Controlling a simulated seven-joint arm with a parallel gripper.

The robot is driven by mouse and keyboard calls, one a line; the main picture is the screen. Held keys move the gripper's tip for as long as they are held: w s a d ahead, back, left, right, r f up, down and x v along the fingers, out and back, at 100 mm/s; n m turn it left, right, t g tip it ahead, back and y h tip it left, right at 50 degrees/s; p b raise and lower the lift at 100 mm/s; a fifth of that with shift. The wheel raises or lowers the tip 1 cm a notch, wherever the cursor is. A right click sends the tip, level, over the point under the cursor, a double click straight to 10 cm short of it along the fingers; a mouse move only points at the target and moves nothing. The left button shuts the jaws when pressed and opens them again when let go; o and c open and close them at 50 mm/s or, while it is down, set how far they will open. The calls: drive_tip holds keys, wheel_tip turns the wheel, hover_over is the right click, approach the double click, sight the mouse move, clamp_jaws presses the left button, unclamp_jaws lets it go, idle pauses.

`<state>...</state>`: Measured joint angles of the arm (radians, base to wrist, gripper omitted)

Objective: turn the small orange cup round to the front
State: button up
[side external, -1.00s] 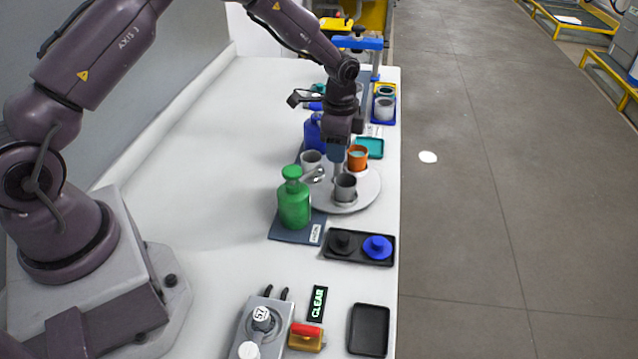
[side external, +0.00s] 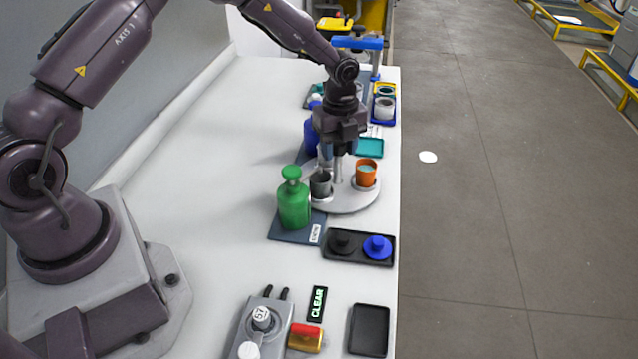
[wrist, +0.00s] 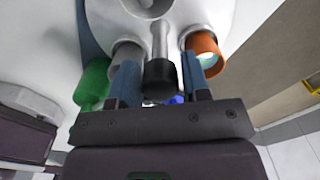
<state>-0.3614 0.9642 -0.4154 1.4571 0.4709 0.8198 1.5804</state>
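The small orange cup (side external: 366,174), with teal inside, stands upright near the right edge of a round light-grey turntable (side external: 345,203). It also shows in the wrist view (wrist: 205,50), right of my fingers. A dark grey cup (side external: 320,184) stands on the turntable's left side near the green bottle. A silver upright post (side external: 338,167) stands between the cups; in the wrist view it has a black end (wrist: 160,78). My gripper (wrist: 160,85) is open, its blue fingers on either side of the black end with visible gaps. The light grey cup seen earlier is mostly hidden behind my gripper.
A green bottle (side external: 293,203) on a dark mat stands close to the turntable. A black tray (side external: 350,257) with black and blue knobbed pieces lies in front. A teal tray (side external: 370,147) and a blue bottle (side external: 311,138) are behind. The table's left side is clear.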

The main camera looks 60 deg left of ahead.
drive_tip(key=shift+o, duration=0.3)
drive_tip(key=shift+r, duration=0.1)
drive_tip(key=shift+r, duration=2.9)
